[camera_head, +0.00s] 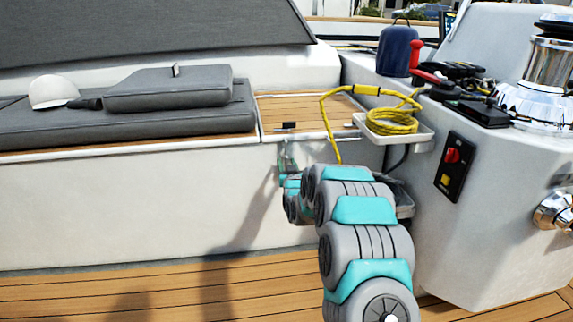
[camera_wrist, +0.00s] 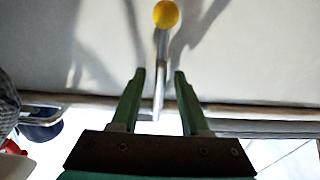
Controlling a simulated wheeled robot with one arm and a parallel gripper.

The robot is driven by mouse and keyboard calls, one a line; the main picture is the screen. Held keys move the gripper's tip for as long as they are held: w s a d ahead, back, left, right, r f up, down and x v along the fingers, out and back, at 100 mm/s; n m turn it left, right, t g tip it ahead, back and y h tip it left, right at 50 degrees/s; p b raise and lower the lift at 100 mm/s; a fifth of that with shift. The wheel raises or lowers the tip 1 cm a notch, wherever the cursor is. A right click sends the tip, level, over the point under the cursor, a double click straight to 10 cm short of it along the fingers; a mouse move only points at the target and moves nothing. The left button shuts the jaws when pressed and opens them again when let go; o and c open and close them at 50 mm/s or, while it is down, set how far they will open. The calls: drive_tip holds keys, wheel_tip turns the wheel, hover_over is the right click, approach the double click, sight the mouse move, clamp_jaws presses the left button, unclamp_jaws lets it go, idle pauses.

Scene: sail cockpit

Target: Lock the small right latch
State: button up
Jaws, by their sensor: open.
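A thin metal lever with a yellow ball knob (camera_wrist: 166,14) shows in the wrist view against the pale locker wall; it seems to be the latch. My gripper (camera_wrist: 160,74) is open, its two green fingers on either side of the lever shaft (camera_wrist: 160,90) in that picture. I see no clear contact, and cannot tell the depth between them. In the head view my gripper (camera_head: 287,160) is by the white bench front, below the small teak-topped locker (camera_head: 285,110). The yellow knob is not visible there. My arm hides part of the wall.
A tray (camera_head: 424,133) with a coiled yellow rope (camera_head: 392,121) juts out right of the locker, close above my arm. A console with a switch panel (camera_head: 455,166) stands at right. Grey cushions (camera_head: 165,88) and a white cap (camera_head: 52,92) lie left. The front floor is clear at left.

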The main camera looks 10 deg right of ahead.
drive_tip(key=s, duration=0.7)
drive_tip(key=shift+s, duration=0.35)
